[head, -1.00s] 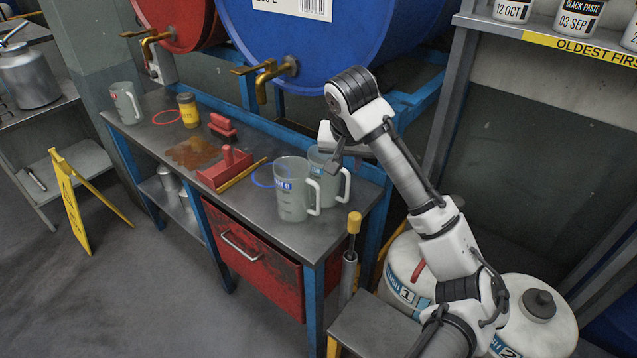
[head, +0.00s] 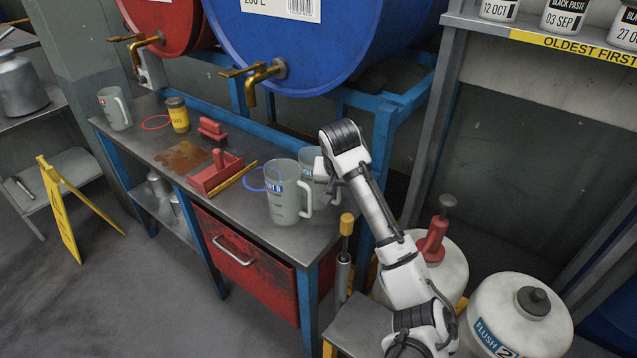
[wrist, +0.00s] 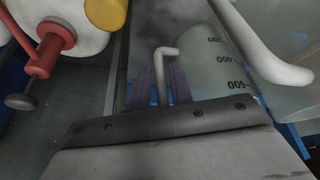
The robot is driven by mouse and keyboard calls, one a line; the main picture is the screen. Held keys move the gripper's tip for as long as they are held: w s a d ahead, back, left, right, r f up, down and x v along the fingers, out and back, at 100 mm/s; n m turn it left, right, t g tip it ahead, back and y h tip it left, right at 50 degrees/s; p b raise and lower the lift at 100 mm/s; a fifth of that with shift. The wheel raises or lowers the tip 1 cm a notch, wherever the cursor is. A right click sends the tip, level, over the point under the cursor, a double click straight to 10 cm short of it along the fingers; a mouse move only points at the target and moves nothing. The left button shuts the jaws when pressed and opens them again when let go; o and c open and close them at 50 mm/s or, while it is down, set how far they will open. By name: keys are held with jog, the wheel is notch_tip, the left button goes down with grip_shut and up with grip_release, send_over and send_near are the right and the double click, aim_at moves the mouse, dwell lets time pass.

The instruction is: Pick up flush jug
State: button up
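The flush jug (head: 308,157) is a translucent grey-green measuring jug at the right end of the bench, mostly hidden behind a similar jug with a blue label (head: 284,200) and my gripper. In the wrist view, the flush jug (wrist: 208,72) shows volume marks and a pale handle (wrist: 165,52). My gripper (wrist: 160,88) is open, with its two purplish fingers on either side of that handle and gaps visible. In the head view, my gripper is at the flush jug's right side, its fingers hidden.
The front jug's handle (wrist: 262,45) is close on the right in the wrist view. A blue drum (head: 320,45) with a brass tap hangs over the bench (head: 245,222). Flush containers, one with a red pump (head: 435,238), stand right of the bench.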

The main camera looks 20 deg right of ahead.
jog(key=shift+w+f, duration=0.1)
jog(key=shift+f, duration=0.15)
grip_shut()
jog(key=shift+r, duration=0.15)
